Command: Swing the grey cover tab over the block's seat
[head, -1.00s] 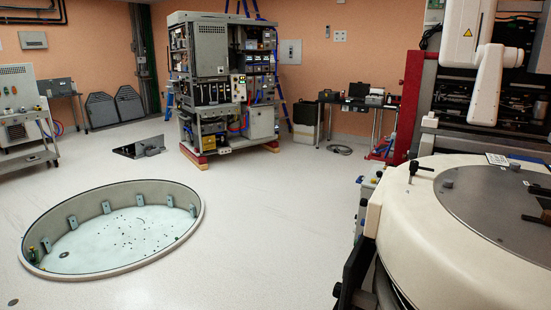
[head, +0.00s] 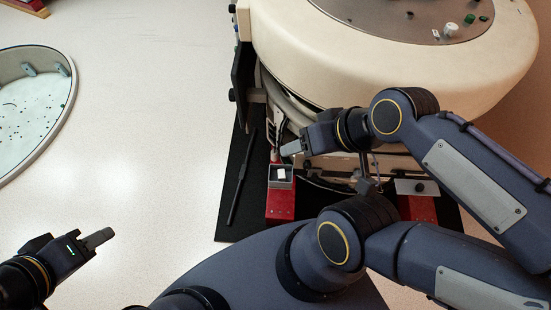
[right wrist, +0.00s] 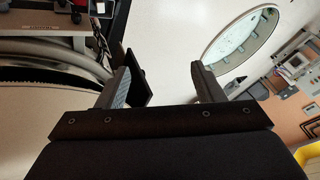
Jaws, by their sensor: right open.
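A red block (head: 281,205) stands on the black mat beside the round machine in the head view. A grey-edged seat with a small white piece (head: 281,173) in it is on its top. I cannot make out the grey cover tab clearly. My right gripper (head: 290,148) is just beyond and above the block, apart from the white piece. My left gripper (head: 98,238) is low at the left over bare floor, seen side-on.
The cream round machine (head: 285,60) overhangs the black mat (head: 228,220). A thin black rod (head: 243,178) lies left of the block. A second red block (head: 416,207) with a pale plate on top is to the right, partly hidden by my arm.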

